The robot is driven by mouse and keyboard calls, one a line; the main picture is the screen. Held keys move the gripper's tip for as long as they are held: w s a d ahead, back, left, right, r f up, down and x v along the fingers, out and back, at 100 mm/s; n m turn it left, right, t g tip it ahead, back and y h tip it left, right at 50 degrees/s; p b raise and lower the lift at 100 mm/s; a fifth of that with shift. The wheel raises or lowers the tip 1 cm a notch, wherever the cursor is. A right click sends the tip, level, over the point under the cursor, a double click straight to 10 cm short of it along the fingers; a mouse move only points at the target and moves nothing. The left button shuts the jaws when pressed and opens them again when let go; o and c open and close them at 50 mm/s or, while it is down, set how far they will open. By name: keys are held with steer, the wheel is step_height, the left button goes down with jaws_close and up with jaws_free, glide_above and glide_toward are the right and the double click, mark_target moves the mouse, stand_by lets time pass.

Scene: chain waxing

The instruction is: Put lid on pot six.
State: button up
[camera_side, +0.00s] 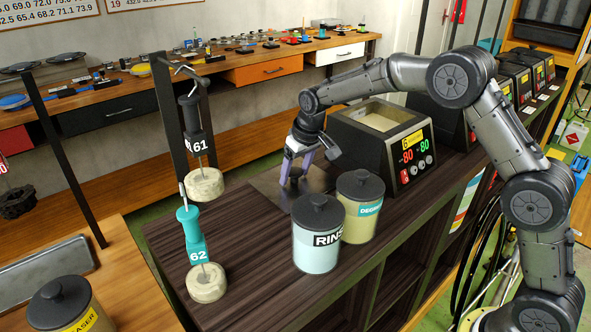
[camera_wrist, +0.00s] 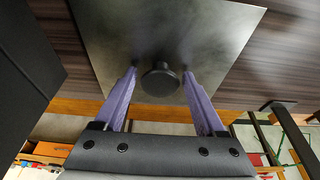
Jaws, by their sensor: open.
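The lid is a dark grey square metal plate (camera_side: 265,183) lying flat on the dark wooden bench, left of pot six. It fills much of the wrist view (camera_wrist: 215,35), with its round black knob (camera_wrist: 160,82) near the picture's middle. My gripper (camera_side: 293,182) is open and low over the lid. In the wrist view its purple fingertips (camera_wrist: 160,72) stand on either side of the knob, with a gap on each side. Pot six (camera_side: 368,150) is a black box labelled 6, open on top, showing pale wax.
More pots (camera_side: 515,80) line the bench behind my arm.

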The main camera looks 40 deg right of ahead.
mark_target(295, 171)
steer(key=shift+r, duration=0.1)
jaws_close()
steer(key=shift+r, duration=2)
steer(key=shift+r, duration=0.15)
step_height(295, 171, up, 19)
steer(key=s+d, duration=0.3)
steer(key=d, duration=0.9)
steer(key=s+d, duration=0.4)
steer(key=d, duration=0.8)
step_height(295, 171, down, 8)
steer(key=shift+w+a+f, duration=0.2)
steer(key=shift+a+f, duration=0.05)
